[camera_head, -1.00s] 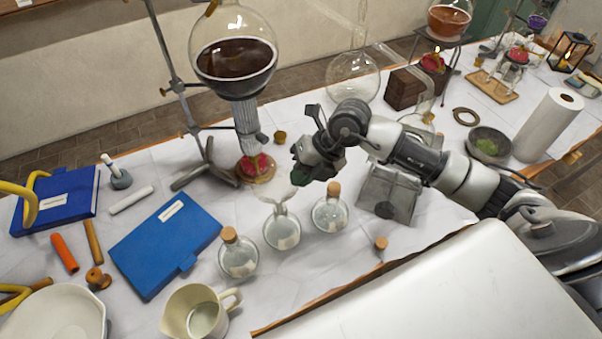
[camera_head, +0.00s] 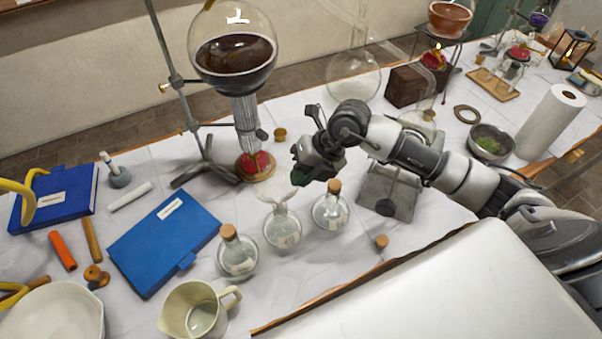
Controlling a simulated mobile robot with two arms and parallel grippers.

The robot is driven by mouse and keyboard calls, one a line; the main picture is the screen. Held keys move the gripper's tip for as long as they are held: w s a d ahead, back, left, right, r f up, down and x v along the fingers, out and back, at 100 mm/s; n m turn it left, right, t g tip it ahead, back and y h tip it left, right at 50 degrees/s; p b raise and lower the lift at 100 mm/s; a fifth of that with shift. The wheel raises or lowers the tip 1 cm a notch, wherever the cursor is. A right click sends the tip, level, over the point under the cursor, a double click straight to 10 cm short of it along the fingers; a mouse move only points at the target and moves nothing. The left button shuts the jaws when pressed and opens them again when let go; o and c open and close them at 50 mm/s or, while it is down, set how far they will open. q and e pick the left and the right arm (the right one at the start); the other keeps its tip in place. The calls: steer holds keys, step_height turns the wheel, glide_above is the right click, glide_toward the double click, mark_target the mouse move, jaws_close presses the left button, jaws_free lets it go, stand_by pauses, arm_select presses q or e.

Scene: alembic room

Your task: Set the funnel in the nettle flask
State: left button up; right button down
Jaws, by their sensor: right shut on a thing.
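Three small round glass flasks stand in a row on the white table: a corked left one (camera_head: 238,260), an open middle one (camera_head: 282,231) and a corked right one (camera_head: 330,213). I cannot read which label says nettle. A clear glass funnel (camera_head: 277,190) is upright over the middle flask, its stem at the flask's mouth. How far the stem reaches inside is hard to tell. My right gripper (camera_head: 298,178) is shut on the funnel's right side. A loose cork (camera_head: 382,241) stands to the right. My left gripper is not in view.
A large flask of dark liquid (camera_head: 235,62) hangs on a metal stand behind, above a red-topped burner (camera_head: 255,165). A blue book (camera_head: 164,240) lies left of the flasks. A cream jug (camera_head: 195,311) stands in front. A grey stand (camera_head: 388,193) is under my right arm.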

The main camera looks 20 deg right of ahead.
steer(key=shift+f+b, duration=1.2)
steer(key=shift+f, duration=0.35)
stand_by(2.6)
steer(key=c, duration=1.2)
jaws_free()
steer(key=shift+r, duration=0.1)
step_height(320, 180, up, 7)
steer(key=p, duration=0.5)
stand_by(0.4)
stand_by(0.5)
